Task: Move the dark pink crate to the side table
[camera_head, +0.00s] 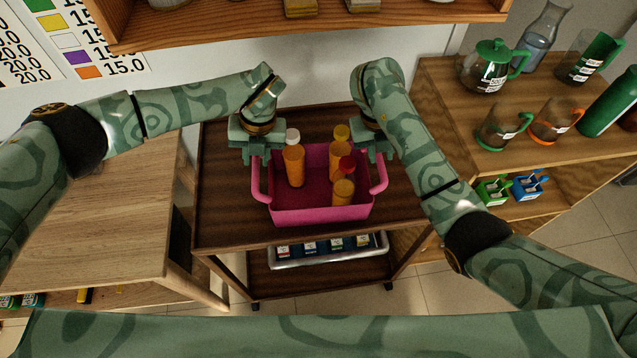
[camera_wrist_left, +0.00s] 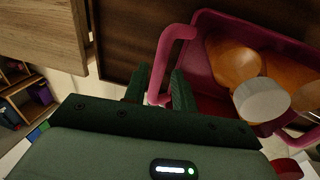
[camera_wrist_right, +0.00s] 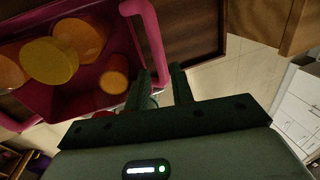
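The dark pink crate (camera_head: 318,214) stands upright on a dark brown wooden cart top (camera_head: 221,214). It holds several orange bottles with white, yellow and red caps. My left gripper (camera_head: 256,158) is at the crate's left handle (camera_wrist_left: 165,62), its open fingers on either side of the handle. My right gripper (camera_head: 379,156) is at the right handle (camera_wrist_right: 146,35), its fingers apart and the handle close to its left finger in the right wrist view. The task does not mark which surface is the side table; a light wood table (camera_head: 105,215) is at the left.
A metal tray (camera_head: 325,258) with small boxes lies on the cart's lower shelf. At the right, a wooden shelf (camera_head: 440,95) carries a green-lidded teapot (camera_head: 492,66), glass mugs and a green bottle. A wall shelf (camera_head: 300,28) overhangs the back. The light table top is clear.

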